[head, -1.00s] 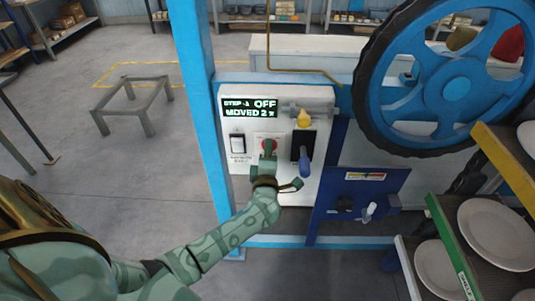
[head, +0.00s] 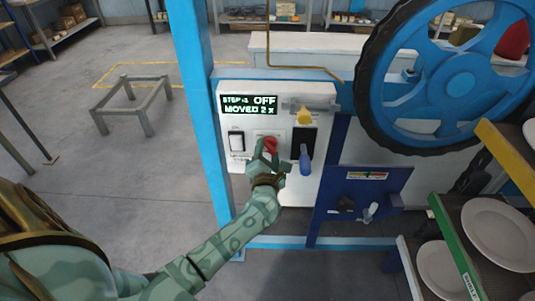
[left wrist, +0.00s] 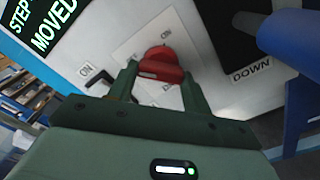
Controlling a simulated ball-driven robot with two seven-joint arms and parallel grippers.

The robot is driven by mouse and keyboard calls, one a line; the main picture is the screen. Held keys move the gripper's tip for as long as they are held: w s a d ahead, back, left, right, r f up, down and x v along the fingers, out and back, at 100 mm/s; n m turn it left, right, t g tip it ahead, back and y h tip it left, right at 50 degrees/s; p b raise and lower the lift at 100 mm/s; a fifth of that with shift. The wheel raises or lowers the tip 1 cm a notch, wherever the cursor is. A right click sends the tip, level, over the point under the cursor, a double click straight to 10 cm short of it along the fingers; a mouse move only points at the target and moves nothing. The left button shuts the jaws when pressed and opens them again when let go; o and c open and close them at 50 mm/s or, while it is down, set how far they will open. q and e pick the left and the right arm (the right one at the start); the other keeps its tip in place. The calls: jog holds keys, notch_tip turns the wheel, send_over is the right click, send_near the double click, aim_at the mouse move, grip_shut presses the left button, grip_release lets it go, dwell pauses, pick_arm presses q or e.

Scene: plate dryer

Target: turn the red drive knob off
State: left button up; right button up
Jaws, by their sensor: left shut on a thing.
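The red drive knob (head: 270,144) is on a pale plate on the white control panel (head: 237,180). It also shows in the left wrist view (left wrist: 160,66), with small labels around it, one reading ON. My left gripper (head: 264,155) is at the knob, and its two fingers (left wrist: 160,80) are shut on it, one on each side. The fingers hide part of the knob's sides. The display (head: 249,104) above reads OFF and MOVED 2 with a further mark. My right gripper is not in view.
A blue-handled lever (head: 305,160) on a black plate is close to the right of the gripper, with a yellow knob (head: 304,116) above. A large blue wheel (head: 465,75) and plate racks (head: 462,240) stand to the right.

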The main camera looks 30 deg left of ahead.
pick_arm(q)
jog(key=shift+f+n, duration=0.15)
jog(key=shift+n, duration=0.25)
jog(key=o, duration=1)
jog(key=shift+s, duration=0.1)
jog(key=p+v, duration=0.1)
jog(key=v, duration=1.5)
jog(key=shift+s, duration=0.15)
